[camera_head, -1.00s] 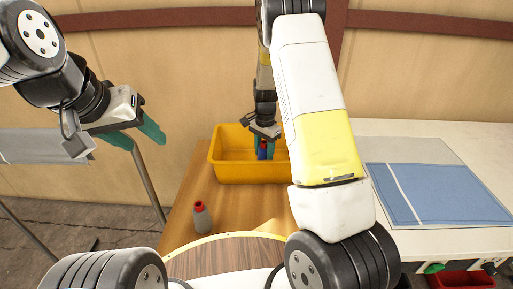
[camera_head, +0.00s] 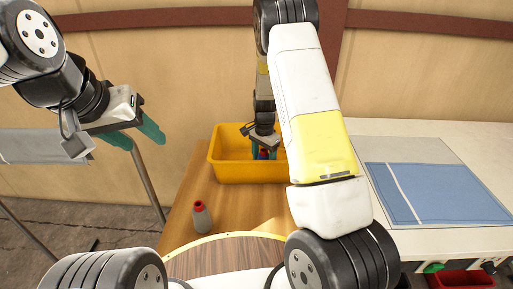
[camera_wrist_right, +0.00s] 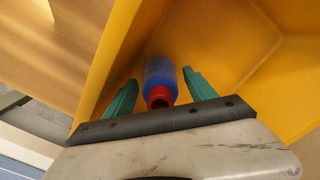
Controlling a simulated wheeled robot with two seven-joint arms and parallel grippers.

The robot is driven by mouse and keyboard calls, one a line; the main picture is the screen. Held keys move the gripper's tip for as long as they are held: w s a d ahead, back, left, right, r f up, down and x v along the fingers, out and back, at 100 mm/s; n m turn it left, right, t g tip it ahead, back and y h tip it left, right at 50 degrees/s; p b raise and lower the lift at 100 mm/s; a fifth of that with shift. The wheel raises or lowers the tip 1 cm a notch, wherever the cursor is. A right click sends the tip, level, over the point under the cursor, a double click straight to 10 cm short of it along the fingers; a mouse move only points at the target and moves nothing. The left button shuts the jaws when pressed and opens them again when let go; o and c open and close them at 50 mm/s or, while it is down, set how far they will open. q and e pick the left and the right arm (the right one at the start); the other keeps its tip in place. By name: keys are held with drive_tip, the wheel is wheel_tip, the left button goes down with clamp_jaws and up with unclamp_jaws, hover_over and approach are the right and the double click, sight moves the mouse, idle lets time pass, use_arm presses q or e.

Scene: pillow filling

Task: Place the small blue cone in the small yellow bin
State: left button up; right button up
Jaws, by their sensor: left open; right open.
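The small blue cone (camera_wrist_right: 160,72), with a red tip, is inside the small yellow bin (camera_head: 238,172). In the right wrist view it lies between the two green fingers of my right gripper (camera_wrist_right: 160,80), with gaps on both sides. In the head view the cone (camera_head: 263,154) shows only as a small bit of red and blue low in the bin, mostly hidden by the gripper. My right gripper (camera_head: 264,150) is open and reaches down into the bin. My left gripper (camera_head: 143,143) is open and empty, in the air left of the bin.
A grey bottle-like cone with a red top (camera_head: 201,216) stands on the wooden table (camera_head: 185,200) in front of the bin. A white bench (camera_head: 430,150) with a blue mat (camera_head: 435,195) is at the right. A red bin (camera_head: 465,280) sits below it.

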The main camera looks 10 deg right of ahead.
wheel_tip(320, 180, up, 12)
drive_tip(key=shift+r, duration=0.15)
drive_tip(key=s+r+n+t+y, duration=0.3)
drive_tip(key=s+r+n, duration=0.5)
drive_tip(key=s+r, duration=1.1)
drive_tip(key=s+a+r+n+t, duration=0.1)
drive_tip(key=s+n+t, duration=0.2)
drive_tip(key=s, duration=0.6)
drive_tip(key=shift+s+a+r+h, duration=0.2)
drive_tip(key=shift+s+r+h, duration=0.1)
drive_tip(key=shift+h, duration=0.1)
